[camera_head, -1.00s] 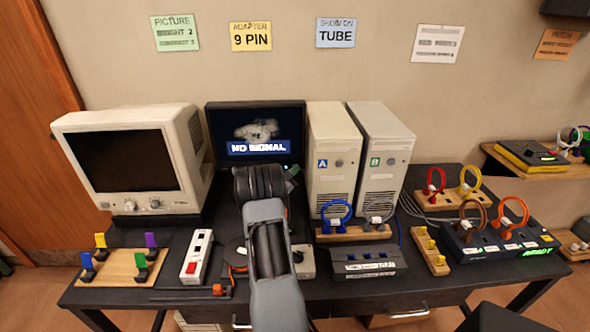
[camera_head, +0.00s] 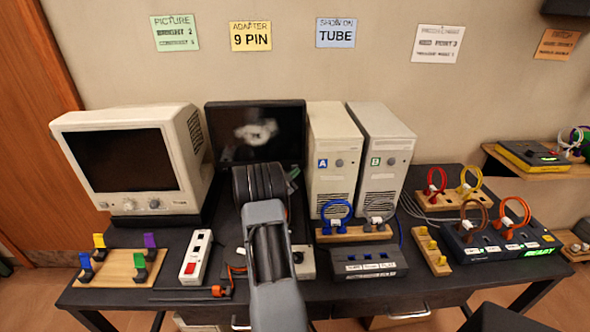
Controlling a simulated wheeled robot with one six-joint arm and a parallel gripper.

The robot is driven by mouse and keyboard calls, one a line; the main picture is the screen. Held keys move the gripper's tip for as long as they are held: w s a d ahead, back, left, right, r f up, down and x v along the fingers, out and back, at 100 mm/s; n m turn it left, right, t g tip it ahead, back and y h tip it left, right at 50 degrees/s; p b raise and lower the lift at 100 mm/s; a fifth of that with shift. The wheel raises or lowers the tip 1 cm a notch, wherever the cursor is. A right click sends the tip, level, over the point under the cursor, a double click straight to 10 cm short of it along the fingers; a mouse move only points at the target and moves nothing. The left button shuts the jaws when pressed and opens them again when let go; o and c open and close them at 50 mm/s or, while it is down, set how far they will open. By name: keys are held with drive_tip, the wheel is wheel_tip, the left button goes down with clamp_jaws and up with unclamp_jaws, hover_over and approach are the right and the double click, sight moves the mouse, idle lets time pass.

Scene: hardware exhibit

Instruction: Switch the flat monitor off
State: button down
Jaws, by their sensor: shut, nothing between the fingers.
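The flat monitor (camera_head: 225,130) stands at the back of the table, between the tube monitor and the computer towers. Its screen is dark, with only a pale, blurred patch like a reflection and no lettering. My arm reaches up in front of it and covers its lower middle and right. My gripper (camera_head: 293,174) is mostly hidden behind my dark wrist; only a small part shows by the monitor's lower right edge. It is shut and empty. I cannot tell whether it touches the monitor, and no button on the monitor can be made out.
A tube monitor (camera_head: 127,160) with a dark screen stands to the left. Towers A (camera_head: 333,160) and B (camera_head: 382,158) stand close on the right. A power strip (camera_head: 196,257), a switch box (camera_head: 368,262) and ring-shaped cables on boards crowd the table front.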

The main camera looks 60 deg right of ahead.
drive_tip(key=shift+s+a+b, duration=0.25)
drive_tip(key=shift+s+a, duration=0.55)
drive_tip(key=shift+a, duration=0.35)
drive_tip(key=shift+s+a+b, duration=0.25)
drive_tip(key=shift+s+a, duration=0.55)
drive_tip(key=shift+a, duration=0.3)
